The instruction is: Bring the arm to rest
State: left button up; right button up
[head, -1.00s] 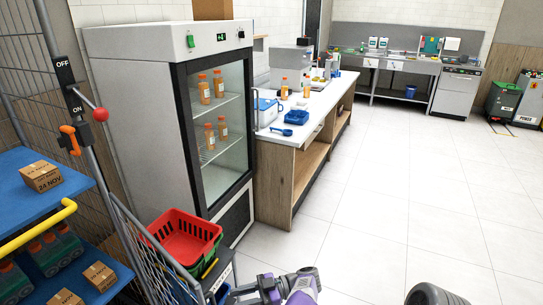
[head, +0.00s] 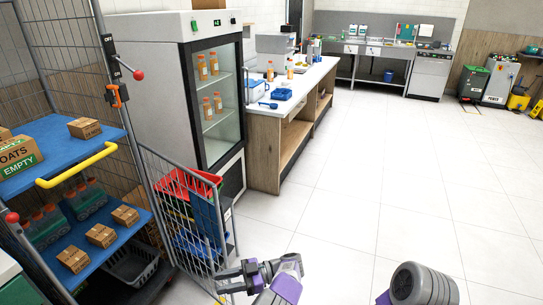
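My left gripper (head: 222,281) is at the bottom of the head view, pointing left. Its two dark fingers are apart, with nothing visible between them. It appears in front of the lower right part of the wire cage gate (head: 186,225); I cannot tell whether it touches it. My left arm's purple and grey links show behind it. Part of my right arm (head: 418,285), grey with a purple edge, shows at the bottom right. My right gripper is out of view.
A roll cage with blue shelves (head: 62,150) and boxes stands at left. A red basket (head: 187,184) is behind the gate. A glass-door fridge (head: 170,90) and a counter (head: 268,150) stand beyond. The floor (head: 400,200) at centre and right is clear.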

pick_arm(q)
jog(key=w+a+f+m+t+p, duration=0.1)
jog(key=w+a+f+m+t, duration=0.25)
jog(key=a, duration=0.35)
jog(key=w+a+f+m+t, duration=0.2)
jog(key=w+a+m+t, duration=0.15)
jog(key=a+t, duration=0.2)
notch_tip(320, 180, down, 12)
jog(key=s+a+m+t+h+p, duration=0.1)
jog(key=s+m+t+h, duration=0.1)
jog(key=m+t+h, duration=0.5)
jog(key=s+d+f+m+g+h+p, duration=0.1)
jog(key=s+d+f+g+h, duration=0.1)
jog(key=s+d+g+h, duration=0.25)
jog(key=s+d+f+m+g+h, duration=0.1)
jog(key=s+d+f+g+h, duration=0.15)
jog(key=s+d+h, duration=0.35)
jog(key=s+d+r+m+g+h, duration=0.1)
jog(key=s+d+h, duration=0.1)
jog(key=s, duration=0.5)
jog(key=s+d+r+m+g+h, duration=0.2)
jog(key=s+d, duration=0.2)
jog(key=s, duration=0.4)
jog(key=shift+d+p, duration=0.3)
jog(key=shift+p, duration=0.15)
pick_arm(e)
jog(key=r, duration=0.2)
jog(key=w+r, duration=0.1)
jog(key=shift+w+r, duration=0.2)
jog(key=shift+r, duration=0.2)
